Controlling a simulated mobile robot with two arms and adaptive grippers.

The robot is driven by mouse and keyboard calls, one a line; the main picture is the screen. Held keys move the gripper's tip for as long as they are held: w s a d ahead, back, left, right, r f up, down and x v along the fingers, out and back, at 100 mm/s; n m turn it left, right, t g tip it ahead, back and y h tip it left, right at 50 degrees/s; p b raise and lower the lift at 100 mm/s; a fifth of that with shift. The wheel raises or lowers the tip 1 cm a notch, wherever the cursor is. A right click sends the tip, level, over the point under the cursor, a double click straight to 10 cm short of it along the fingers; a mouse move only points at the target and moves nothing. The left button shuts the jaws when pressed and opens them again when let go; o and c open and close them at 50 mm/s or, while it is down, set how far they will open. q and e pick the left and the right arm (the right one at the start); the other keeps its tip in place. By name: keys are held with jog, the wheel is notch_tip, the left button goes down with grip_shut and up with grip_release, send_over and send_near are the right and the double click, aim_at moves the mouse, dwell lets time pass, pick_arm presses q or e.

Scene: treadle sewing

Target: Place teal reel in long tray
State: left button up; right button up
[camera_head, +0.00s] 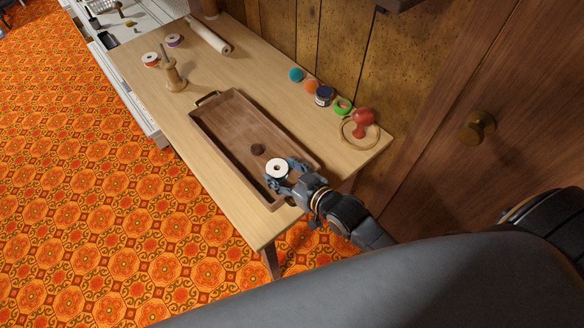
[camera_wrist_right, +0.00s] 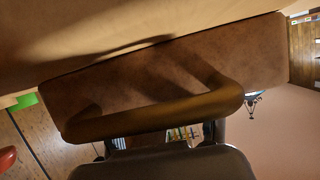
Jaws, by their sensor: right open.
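The long wooden tray (camera_head: 228,98) lies on the table, with a handle at its far end. A reel with a white top and dark centre (camera_head: 277,168) is at the tray's near end, between or right beside the fingers of my right gripper (camera_head: 286,176). Its thread colour is hidden from above, so I cannot tell if it is teal. Whether it rests on the tray floor is unclear. My right gripper is open at the tray's near end. In the right wrist view, the tray's end wall (camera_wrist_right: 150,85) and brass handle (camera_wrist_right: 160,117) are close. My left gripper is not in view.
A teal ball (camera_head: 296,74), orange ball (camera_head: 310,87), dark jar (camera_head: 324,96), green roll (camera_head: 343,106) and red-topped hoop (camera_head: 361,124) line the wall side. Two reels (camera_head: 151,60) (camera_head: 174,40) stand farther left.

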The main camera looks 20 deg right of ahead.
jog(key=v, duration=1.2)
